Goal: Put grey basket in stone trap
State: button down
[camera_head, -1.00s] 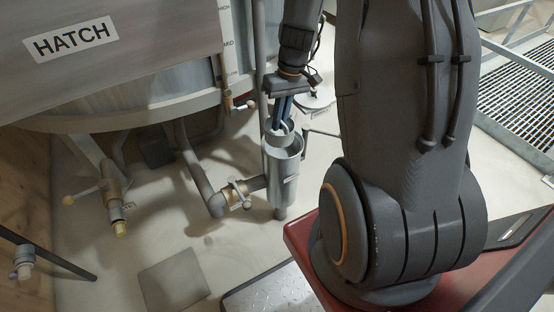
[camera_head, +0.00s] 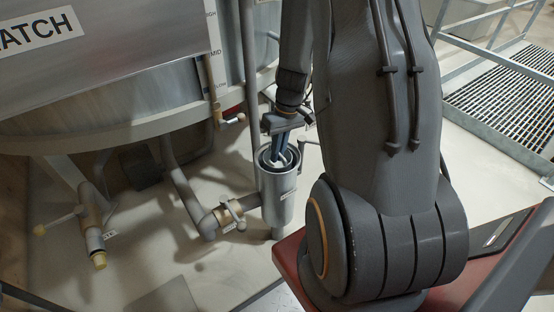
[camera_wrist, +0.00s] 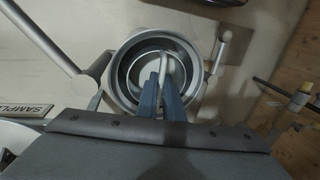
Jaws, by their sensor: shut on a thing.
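The stone trap (camera_head: 277,200) is an upright grey metal cylinder beside the mixer, open at the top. In the wrist view its round rim (camera_wrist: 112,84) surrounds the grey basket (camera_wrist: 137,58), whose ring sits inside the trap's mouth. My gripper (camera_head: 283,150) points down into the trap's mouth, and its blue fingers (camera_wrist: 163,92) are shut on the basket's handle (camera_wrist: 164,68). In the head view only the basket's upper rim shows inside the trap; its lower part is hidden. I cannot tell whether it rests on the bottom.
The mixer tank (camera_head: 110,100) with its hatch stands at the left. A pipe with a valve (camera_head: 232,212) joins the trap's left side. A vertical pipe (camera_head: 250,70) stands close behind it. A yellow-tipped drain valve (camera_head: 97,240) is at the lower left.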

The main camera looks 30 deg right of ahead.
jog(key=shift+f, duration=1.35)
jog(key=shift+f, duration=0.1)
jog(key=c, duration=1.9)
grip_release()
notch_tip(320, 180, up, 12)
jog(key=d+p, duration=0.1)
jog(key=d, duration=0.1)
jog(key=shift+d, duration=0.15)
